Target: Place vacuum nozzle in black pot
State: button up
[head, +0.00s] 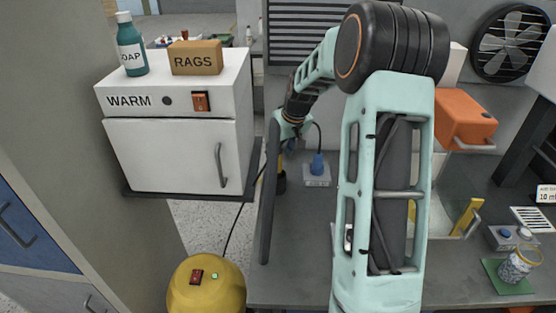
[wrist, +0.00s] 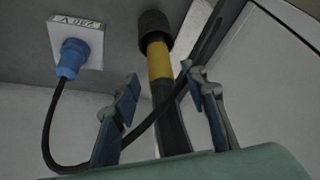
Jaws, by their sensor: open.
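The vacuum nozzle looks to be the black tube with a yellow band and a wide black end in the wrist view (wrist: 160,65). In the head view its dark end (head: 280,183) shows just below my gripper (head: 286,140). In the wrist view my gripper (wrist: 163,88) is open, with the tube between its two blue-grey fingers. Gaps show on both sides, and I see no grip on it. I cannot make out a black pot in either view; my arm covers much of the bench.
A black cord (wrist: 150,118) runs from a blue plug (wrist: 74,55) across the fingers in the wrist view. A yellow round body with a red switch (head: 206,288) stands at front. A white warming cabinet (head: 165,155) is left; an orange box (head: 465,118) and cup (head: 514,266) are right.

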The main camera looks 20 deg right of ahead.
jog(key=v, duration=0.7)
jog(key=shift+b, duration=0.3)
